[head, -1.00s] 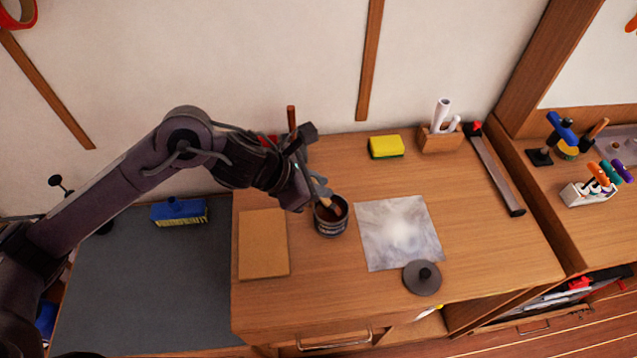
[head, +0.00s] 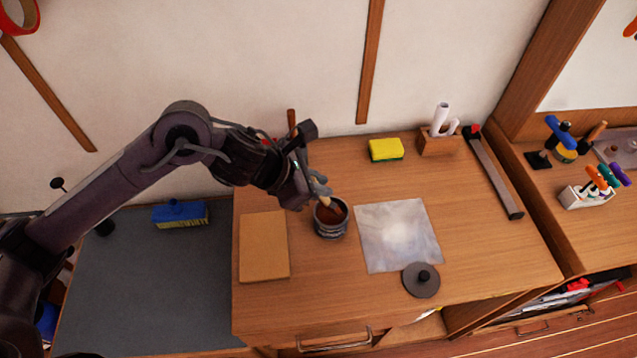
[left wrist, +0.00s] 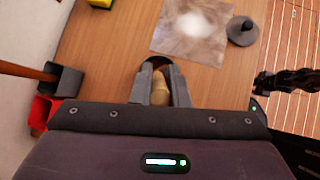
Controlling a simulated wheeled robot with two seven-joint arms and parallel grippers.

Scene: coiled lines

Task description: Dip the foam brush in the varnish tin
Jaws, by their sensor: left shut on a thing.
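The varnish tin (head: 331,231) stands open on the wooden worktop, with reddish-brown varnish showing inside. My left gripper (head: 318,190) is just above the tin's back left rim, shut on the foam brush (head: 327,203). The brush's pale end points down into the tin's mouth. I cannot tell how deep its tip is. In the left wrist view the brush (left wrist: 160,90) sits between the two fingers, and the fingers hide most of the tin.
A brown board (head: 263,246) lies left of the tin, a pale sheet (head: 398,235) right of it. A dark round lid (head: 421,280) sits at the sheet's front corner. A yellow sponge (head: 386,149) and wooden holder (head: 438,142) are behind.

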